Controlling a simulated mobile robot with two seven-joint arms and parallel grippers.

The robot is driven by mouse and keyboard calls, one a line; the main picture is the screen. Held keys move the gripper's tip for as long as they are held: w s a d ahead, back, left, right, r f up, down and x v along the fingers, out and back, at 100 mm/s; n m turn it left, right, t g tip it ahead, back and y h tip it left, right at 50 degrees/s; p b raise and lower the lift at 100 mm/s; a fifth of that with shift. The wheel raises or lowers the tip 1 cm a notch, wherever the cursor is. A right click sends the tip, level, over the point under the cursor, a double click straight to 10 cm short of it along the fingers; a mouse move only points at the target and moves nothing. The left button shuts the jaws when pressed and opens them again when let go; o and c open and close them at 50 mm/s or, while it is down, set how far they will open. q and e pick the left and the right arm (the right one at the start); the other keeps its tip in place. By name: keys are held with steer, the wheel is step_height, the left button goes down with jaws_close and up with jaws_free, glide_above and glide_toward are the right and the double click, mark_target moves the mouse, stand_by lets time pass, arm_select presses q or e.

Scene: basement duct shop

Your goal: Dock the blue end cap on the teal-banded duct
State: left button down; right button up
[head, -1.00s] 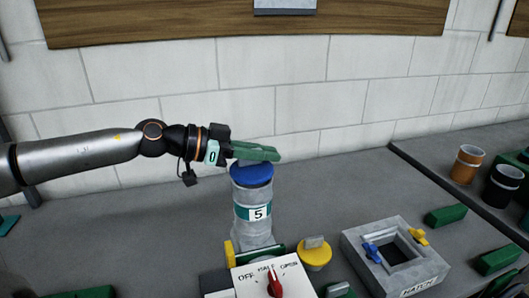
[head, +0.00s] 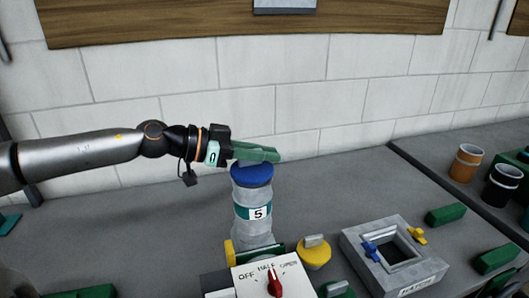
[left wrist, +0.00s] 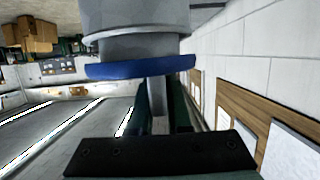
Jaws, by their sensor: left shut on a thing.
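The blue end cap (head: 252,174) sits at the top of the upright grey duct (head: 254,229), which has a teal band (head: 240,212) and a white label reading 5. My left gripper (head: 262,154) comes in from the left above the cap. Its green fingers are shut on the cap's grey tab, which shows between them in the left wrist view (left wrist: 157,95). There the blue rim (left wrist: 140,68) lies against a narrower grey section below the wider duct part (left wrist: 135,18). I cannot tell whether the cap is fully seated. My right gripper is out of view.
A dial box (head: 262,277) with a red knob stands in front of the duct. A yellow cap with a grey tab (head: 314,252) sits to its right. A grey hatch frame (head: 432,272) with blue and yellow latches is further right. The bench left of the duct is largely clear.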

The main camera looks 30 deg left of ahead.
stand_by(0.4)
arm_select(q)
steer(key=shift+f, duration=0.6)
stand_by(0.3)
steer(key=c, duration=1.2)
jaws_free()
steer(key=shift+o, duration=0.2)
steer(key=shift+r, duration=0.1)
